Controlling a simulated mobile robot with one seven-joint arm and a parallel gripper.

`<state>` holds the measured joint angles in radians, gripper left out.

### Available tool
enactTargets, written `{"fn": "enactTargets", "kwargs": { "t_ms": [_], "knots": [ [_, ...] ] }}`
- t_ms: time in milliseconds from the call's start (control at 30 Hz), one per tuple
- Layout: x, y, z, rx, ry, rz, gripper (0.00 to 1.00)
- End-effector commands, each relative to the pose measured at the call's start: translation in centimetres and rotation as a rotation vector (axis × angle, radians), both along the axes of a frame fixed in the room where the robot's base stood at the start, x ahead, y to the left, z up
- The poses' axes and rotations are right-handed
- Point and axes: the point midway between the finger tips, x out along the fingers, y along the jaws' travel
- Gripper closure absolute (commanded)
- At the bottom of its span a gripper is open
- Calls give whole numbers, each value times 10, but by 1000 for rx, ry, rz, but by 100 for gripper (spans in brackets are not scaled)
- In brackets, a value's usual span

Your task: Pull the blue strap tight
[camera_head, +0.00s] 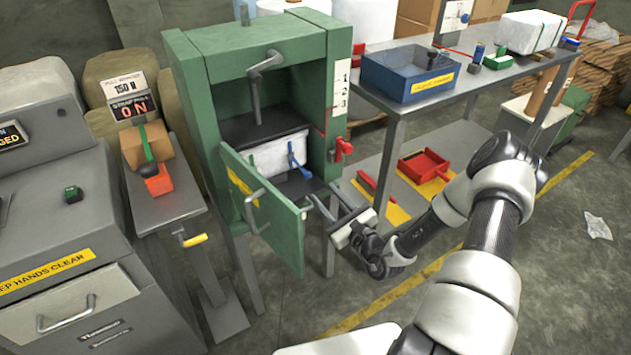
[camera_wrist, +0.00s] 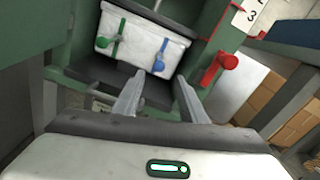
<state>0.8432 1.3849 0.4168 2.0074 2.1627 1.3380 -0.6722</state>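The blue strap (camera_head: 297,160) hangs on the front of a white bale (camera_head: 272,155) inside a green press with its door (camera_head: 262,205) swung open. In the wrist view the blue strap (camera_wrist: 160,55) is on the right of the bale's front (camera_wrist: 135,45), with a green strap (camera_wrist: 118,40) on the left. My gripper (camera_head: 322,205) is in front of the press opening, a little below and right of the strap. In the wrist view its two fingers (camera_wrist: 157,98) are apart with nothing between them, pointing at the bale, short of the blue strap.
A red handle (camera_head: 342,150) sticks out of the press's right post; it also shows in the wrist view (camera_wrist: 226,62). The open door stands left of my gripper.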

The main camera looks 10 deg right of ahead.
Motion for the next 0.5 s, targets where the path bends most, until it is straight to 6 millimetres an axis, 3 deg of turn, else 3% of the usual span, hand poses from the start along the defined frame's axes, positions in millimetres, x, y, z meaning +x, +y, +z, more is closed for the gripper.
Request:
{"fn": "enactTargets", "kwargs": {
  "t_ms": [200,500],
  "knots": [
    [-43,-14,0,1,3,-3,62],
    [-63,-21,0,1,0,0,62]
  ]
}}
